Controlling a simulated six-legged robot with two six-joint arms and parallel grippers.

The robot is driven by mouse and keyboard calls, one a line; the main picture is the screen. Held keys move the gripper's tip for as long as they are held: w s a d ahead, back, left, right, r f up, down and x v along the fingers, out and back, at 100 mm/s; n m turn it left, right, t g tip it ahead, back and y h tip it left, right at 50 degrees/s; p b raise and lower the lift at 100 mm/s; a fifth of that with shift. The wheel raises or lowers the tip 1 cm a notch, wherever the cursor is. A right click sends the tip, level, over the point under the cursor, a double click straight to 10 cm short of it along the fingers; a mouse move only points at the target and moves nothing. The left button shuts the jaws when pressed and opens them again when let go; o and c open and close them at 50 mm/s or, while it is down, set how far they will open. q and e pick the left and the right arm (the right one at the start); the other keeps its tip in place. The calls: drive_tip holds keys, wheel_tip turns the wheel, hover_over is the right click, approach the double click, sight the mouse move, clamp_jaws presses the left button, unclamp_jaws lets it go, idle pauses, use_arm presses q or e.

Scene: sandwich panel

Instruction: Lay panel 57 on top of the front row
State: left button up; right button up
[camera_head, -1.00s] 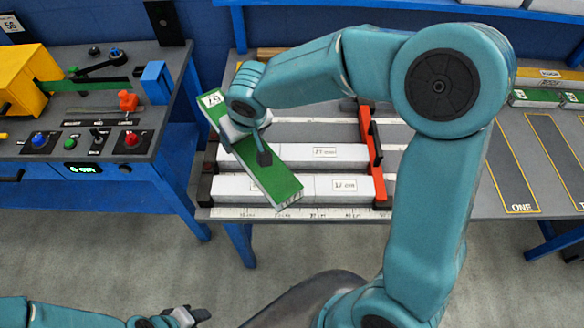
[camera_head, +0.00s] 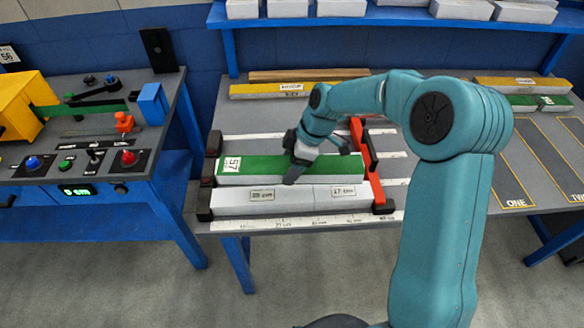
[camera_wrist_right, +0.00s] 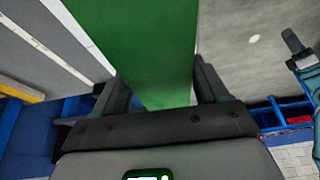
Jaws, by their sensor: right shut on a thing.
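Panel 57 (camera_head: 255,166) is a long green-topped slab with a white edge and a "57" label at its left end. My right gripper (camera_head: 316,162) is shut on it near the middle; in the right wrist view the panel (camera_wrist_right: 145,45) lies between both fingers. The front row is two white blocks end to end. My left gripper (camera_wrist_right: 298,50) shows partly at the right wrist view's edge; its jaws are unclear.
A red bar (camera_head: 371,178) stands at the rows' right end and black stops (camera_head: 205,203) at the left. A ruler strip (camera_head: 290,222) runs along the table's front edge. A control bench (camera_head: 90,172) is at left. A loaded shelf (camera_head: 390,17) is at the back.

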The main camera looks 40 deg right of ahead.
drive_tip(key=shift+d+f+n, duration=0.25)
drive_tip(key=shift+d+n, duration=0.15)
drive_tip(key=shift+a+f+b, duration=0.1)
drive_tip(key=shift+f+b, duration=0.35)
drive_tip(key=shift+f, duration=0.1)
drive_tip(key=shift+f+b, duration=1.65)
drive_tip(key=shift+f, duration=1.55)
drive_tip(key=shift+f+b, duration=0.45)
drive_tip(key=shift+b, duration=0.05)
drive_tip(key=o, duration=1.2)
drive_tip(key=shift+d+r, duration=0.2)
drive_tip(key=shift+r, duration=0.3)
wheel_tip(320, 180, up, 14)
hover_over(318, 163)
drive_tip(key=shift+r, duration=0.1)
